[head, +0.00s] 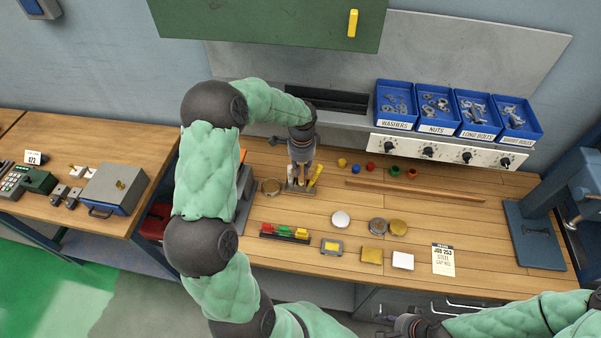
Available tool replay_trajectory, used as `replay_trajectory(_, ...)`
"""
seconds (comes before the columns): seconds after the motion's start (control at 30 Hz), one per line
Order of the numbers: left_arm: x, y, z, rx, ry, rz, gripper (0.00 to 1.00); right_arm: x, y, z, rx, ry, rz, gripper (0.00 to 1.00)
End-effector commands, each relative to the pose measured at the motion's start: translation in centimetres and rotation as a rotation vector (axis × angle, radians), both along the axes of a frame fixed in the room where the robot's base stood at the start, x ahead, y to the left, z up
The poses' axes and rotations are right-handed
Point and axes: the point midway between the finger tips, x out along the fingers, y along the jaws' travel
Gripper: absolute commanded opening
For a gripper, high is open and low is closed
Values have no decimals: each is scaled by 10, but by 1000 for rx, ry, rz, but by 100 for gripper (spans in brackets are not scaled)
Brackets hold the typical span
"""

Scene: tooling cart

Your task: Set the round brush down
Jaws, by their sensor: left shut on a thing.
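My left gripper (301,164) points down over a small holder (299,188) on the wooden bench top. It is shut on a thin upright thing that I take to be the round brush. The fingers hide most of it, and I cannot tell whether its lower end touches the holder. A yellow-handled tool (316,174) leans in the holder just right of the fingers. My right gripper (401,327) is low at the bottom edge, away from the holder, and its fingers are too unclear to read.
Small coloured pots (370,167) and a long wooden rod (420,190) lie right of the holder. A round tin (271,187) is to its left. A rack of coloured blocks (284,233), discs and squares lie in front. Blue bins (396,104) stand behind.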

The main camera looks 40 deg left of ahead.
Motion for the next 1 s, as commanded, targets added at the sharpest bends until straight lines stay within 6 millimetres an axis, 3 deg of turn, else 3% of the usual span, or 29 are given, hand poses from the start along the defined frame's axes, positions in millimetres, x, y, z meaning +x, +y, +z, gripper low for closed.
replay_trajectory(0.3, 2, 6, -37, -1, 2, 0, 0, 0, 0, 0, 0, 0, 0, 40)
replay_trajectory(0.7, 2, 6, -42, 0, 0, 0, 0, 0, 0, -3, 0, 0, 0, 40)
replay_trajectory(0.73, 2, 6, -41, 0, 0, 0, 28, 0, 0, -3, 0, 0, 0, 40)
replay_trajectory(0.8, 2, 6, -41, 0, 0, 0, 43, 0, 0, -2, 0, 0, 0, 40)
replay_trajectory(1.0, 2, 6, -40, 0, 0, 0, 43, 0, 0, -2, 0, 0, 0, 40)
